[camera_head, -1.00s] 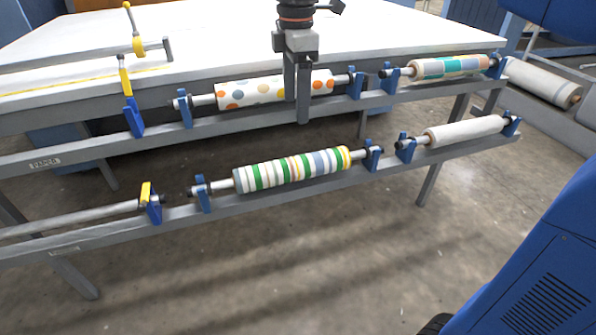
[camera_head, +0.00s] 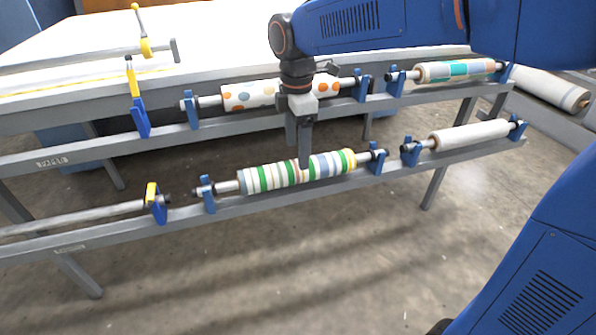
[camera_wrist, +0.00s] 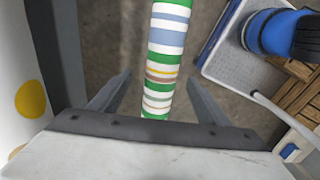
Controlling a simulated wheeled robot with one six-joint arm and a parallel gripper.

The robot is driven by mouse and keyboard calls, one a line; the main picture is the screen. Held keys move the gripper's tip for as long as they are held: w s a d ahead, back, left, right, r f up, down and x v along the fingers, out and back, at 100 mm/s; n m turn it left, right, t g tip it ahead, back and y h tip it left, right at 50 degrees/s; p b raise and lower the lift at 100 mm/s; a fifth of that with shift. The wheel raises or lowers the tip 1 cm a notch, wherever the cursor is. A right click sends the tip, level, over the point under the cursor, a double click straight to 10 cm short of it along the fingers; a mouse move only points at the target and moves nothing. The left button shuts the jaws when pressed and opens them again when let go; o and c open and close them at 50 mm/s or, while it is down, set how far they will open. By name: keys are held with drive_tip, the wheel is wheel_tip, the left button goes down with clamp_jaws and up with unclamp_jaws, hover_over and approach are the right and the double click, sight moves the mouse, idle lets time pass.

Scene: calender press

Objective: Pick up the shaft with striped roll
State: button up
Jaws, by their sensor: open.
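The shaft with the striped roll (camera_head: 271,177) lies on the lower rail, its ends in blue holders. The roll has green, white, blue and yellow bands. My gripper (camera_head: 303,158) points down in front of the table, and one finger overlaps the roll's middle in the head view. In the wrist view the striped roll (camera_wrist: 163,62) runs lengthwise between the two spread fingers of my gripper (camera_wrist: 160,88). The jaws are open with a gap on both sides of the roll. Contact is not visible.
A dotted roll (camera_head: 238,96) and a patchwork roll (camera_head: 452,71) lie on the upper rail. A plain white roll (camera_head: 472,135) lies right of the striped one. Blue holders (camera_head: 376,158) stand at the shaft ends. Open floor (camera_head: 330,260) lies in front.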

drive_tip(key=shift+s+d+f, duration=0.1)
drive_tip(key=shift+f, duration=1.25)
drive_tip(key=shift+s+d+f, duration=0.1)
drive_tip(key=shift+f, duration=1.25)
drive_tip(key=c, duration=1.5)
drive_tip(key=shift+r, duration=0.1)
wheel_tip(320, 180, up, 10)
drive_tip(key=shift+a, duration=0.1)
